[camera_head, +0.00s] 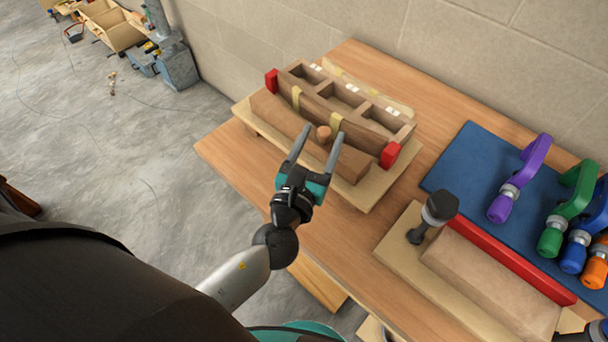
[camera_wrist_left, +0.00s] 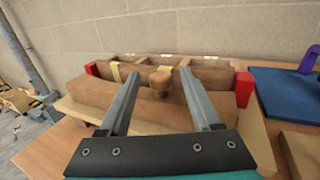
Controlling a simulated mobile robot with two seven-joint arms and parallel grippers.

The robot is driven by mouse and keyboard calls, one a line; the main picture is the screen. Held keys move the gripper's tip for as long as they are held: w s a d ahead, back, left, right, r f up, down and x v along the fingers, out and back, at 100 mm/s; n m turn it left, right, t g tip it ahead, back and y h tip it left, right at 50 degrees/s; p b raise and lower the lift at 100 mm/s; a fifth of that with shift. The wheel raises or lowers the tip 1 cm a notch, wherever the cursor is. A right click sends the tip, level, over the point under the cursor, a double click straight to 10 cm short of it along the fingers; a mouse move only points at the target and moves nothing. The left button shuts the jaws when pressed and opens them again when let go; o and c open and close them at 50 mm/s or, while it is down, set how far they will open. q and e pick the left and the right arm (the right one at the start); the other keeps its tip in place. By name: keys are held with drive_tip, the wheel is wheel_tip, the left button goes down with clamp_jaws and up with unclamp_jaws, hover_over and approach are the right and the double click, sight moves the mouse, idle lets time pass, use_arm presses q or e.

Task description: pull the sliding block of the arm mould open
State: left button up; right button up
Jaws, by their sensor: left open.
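The arm mould (camera_head: 352,100) stands on a pale base board on the bench, with a ribbed back part, yellow straps and red end pieces. Its sliding block (camera_head: 349,164) is the long wooden block along the front, close against the curved part; any narrow gap is hard to judge. A round wooden knob (camera_head: 324,132) stands out from the block. My left gripper (camera_head: 322,133) is open, with its fingertips on either side of the knob. The left wrist view shows the knob (camera_wrist_left: 160,82) between the two fingers, with contact not clear.
To the right lie a second board with a wooden block, a red strip (camera_head: 510,262) and a dark clamp (camera_head: 440,207). Behind it, coloured clamps (camera_head: 553,240) rest on a blue mat (camera_head: 468,155). A block wall (camera_head: 450,50) stands behind the bench. Bare bench lies before the mould.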

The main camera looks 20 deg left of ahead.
use_arm(q)
drive_tip(key=s+b, duration=0.2)
drive_tip(key=s, duration=0.7)
drive_tip(key=shift+s+d, duration=0.2)
drive_tip(key=shift+s, duration=0.2)
